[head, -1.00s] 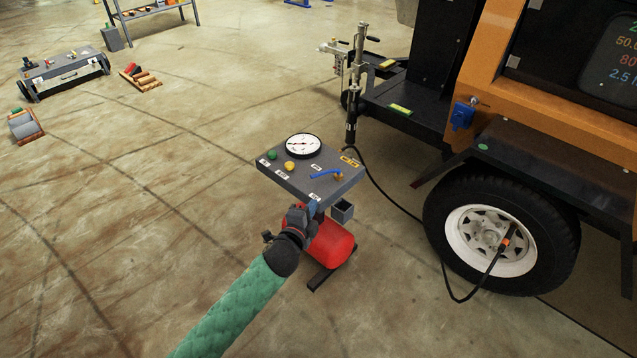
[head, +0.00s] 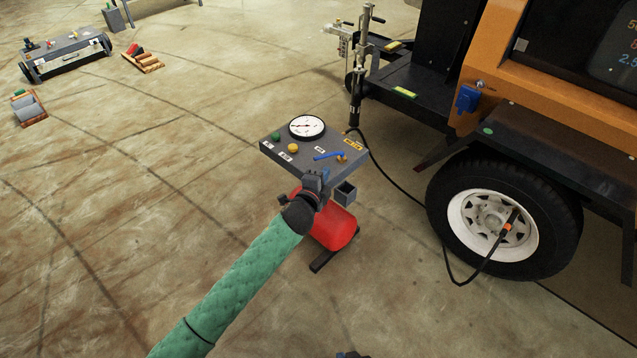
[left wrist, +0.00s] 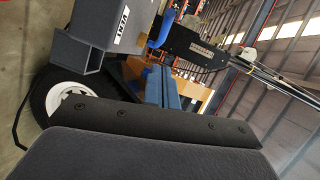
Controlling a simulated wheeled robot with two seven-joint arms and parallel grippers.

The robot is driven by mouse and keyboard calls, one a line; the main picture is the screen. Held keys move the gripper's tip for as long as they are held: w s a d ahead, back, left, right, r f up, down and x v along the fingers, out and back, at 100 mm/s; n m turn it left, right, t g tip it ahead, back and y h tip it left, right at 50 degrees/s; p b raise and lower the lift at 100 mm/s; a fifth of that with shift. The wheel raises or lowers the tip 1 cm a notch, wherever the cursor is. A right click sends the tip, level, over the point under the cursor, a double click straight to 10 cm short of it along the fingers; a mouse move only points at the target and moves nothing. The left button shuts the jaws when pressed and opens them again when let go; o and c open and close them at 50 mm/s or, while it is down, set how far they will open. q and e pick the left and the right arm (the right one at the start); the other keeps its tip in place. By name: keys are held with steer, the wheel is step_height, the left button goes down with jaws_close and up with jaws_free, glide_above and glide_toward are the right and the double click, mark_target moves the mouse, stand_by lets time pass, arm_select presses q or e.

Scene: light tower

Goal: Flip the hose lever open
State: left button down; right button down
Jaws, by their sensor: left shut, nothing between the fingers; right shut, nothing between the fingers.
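The hose lever is a blue bar (head: 328,155) with a brass fitting at its right end. It lies across the top of the grey panel (head: 296,158), near its front right. In the left wrist view the blue lever (left wrist: 161,30) shows just beyond the grey panel box (left wrist: 112,28). My left gripper (head: 319,178) is shut and empty at the panel's front edge, just short of the lever; I cannot tell if it touches the panel. Its bluish fingers (left wrist: 163,87) show in the wrist view. Only a dark sliver of my right gripper (head: 350,355) shows at the bottom edge.
The panel carries a round gauge (head: 307,127), a green knob (head: 276,137) and a yellow knob (head: 293,148). An orange trailer (head: 548,88) with a wheel (head: 492,222) is at right.

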mark_target(327, 156)
arm_select(q)
steer(key=w, duration=0.4)
steer(key=shift+w+a+f, duration=0.2)
steer(key=shift+w+f, duration=0.2)
steer(key=shift+w+a+f, duration=0.15)
steer(key=shift+w+a, duration=0.05)
steer(key=shift+w, duration=0.35)
arm_select(e)
steer(key=shift+w+r, duration=0.2)
steer(key=shift+r, duration=0.65)
arm_select(q)
steer(key=shift+a, duration=0.15)
arm_select(e)
steer(key=shift+d, duration=0.1)
